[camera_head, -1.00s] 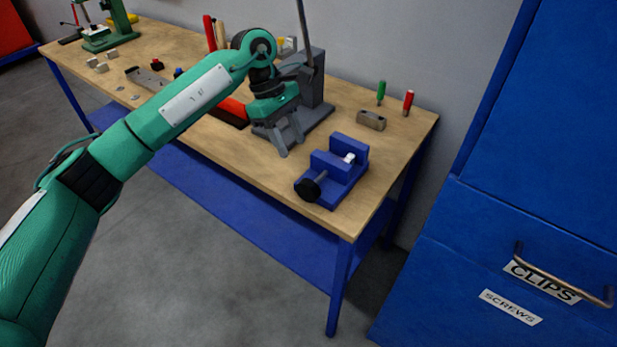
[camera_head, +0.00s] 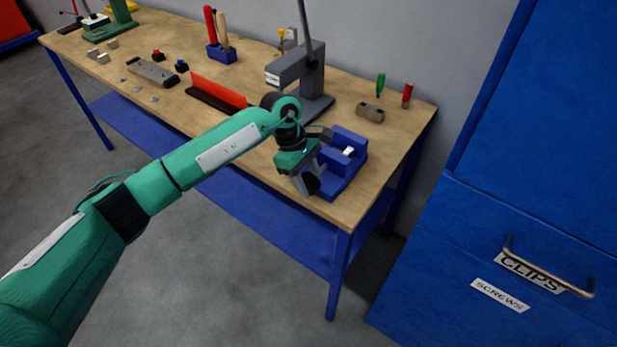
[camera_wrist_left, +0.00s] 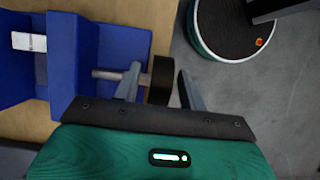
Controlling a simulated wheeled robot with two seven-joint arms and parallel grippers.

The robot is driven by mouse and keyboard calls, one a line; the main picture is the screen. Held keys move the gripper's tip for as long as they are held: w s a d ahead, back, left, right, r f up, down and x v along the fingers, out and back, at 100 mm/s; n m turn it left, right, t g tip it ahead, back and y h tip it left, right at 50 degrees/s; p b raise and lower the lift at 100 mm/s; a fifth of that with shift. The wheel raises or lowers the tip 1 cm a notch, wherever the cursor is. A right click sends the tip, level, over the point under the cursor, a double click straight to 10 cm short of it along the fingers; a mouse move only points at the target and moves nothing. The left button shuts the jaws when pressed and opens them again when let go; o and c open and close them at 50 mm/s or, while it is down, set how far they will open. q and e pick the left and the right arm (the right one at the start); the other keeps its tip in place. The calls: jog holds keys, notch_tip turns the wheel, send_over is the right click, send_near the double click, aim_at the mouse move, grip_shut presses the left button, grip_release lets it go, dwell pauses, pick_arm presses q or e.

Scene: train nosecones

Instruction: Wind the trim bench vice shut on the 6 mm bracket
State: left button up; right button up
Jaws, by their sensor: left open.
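The blue bench vice (camera_head: 349,145) stands at the front right of the workbench; it also shows at the left of the left wrist view (camera_wrist_left: 118,48). A small pale bracket (camera_head: 348,151) sits between its jaws, also seen in the left wrist view (camera_wrist_left: 29,42). The vice's round black knob (camera_wrist_left: 160,80) sits on a grey screw (camera_wrist_left: 108,75). My left gripper (camera_head: 308,188) is open at the knob, and in the left wrist view its fingers (camera_wrist_left: 158,88) stand on either side of it. Contact cannot be told. My right gripper is not in view.
A grey press (camera_head: 296,72) with a tall lever stands behind my left arm. A grey block (camera_head: 370,112), a green-handled tool (camera_head: 381,84) and a red-handled tool (camera_head: 407,95) are at the back right. Blue drawers (camera_head: 480,240) stand right of the workbench (camera_head: 250,180).

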pick_arm(q)
grip_shut()
jog(key=shift+f+y+b, duration=0.1)
jog(key=shift+y+b, duration=0.2)
jog(key=shift+b, duration=0.25)
jog(key=b, duration=0.1)
jog(key=t+y+b, duration=0.1)
jog(key=b, duration=0.1)
jog(key=shift+d+f+t, duration=0.15)
jog(key=shift+t, duration=0.15)
jog(key=y+b, duration=0.1)
jog(key=b, duration=0.1)
jog(key=t+y+b, duration=0.1)
jog(key=b, duration=0.1)
jog(key=shift+s+d+t+y, duration=0.2)
jog(key=shift+t+y, duration=0.1)
jog(key=shift+y, duration=0.1)
jog(key=shift+t+y+b, duration=0.5)
jog(key=shift+y+b, duration=0.1)
jog(key=shift+b, duration=0.25)
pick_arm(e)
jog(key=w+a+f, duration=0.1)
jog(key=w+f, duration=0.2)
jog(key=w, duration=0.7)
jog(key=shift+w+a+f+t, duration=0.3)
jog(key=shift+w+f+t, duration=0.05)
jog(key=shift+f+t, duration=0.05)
pick_arm(q)
jog(key=shift+r, duration=0.2)
grip_release()
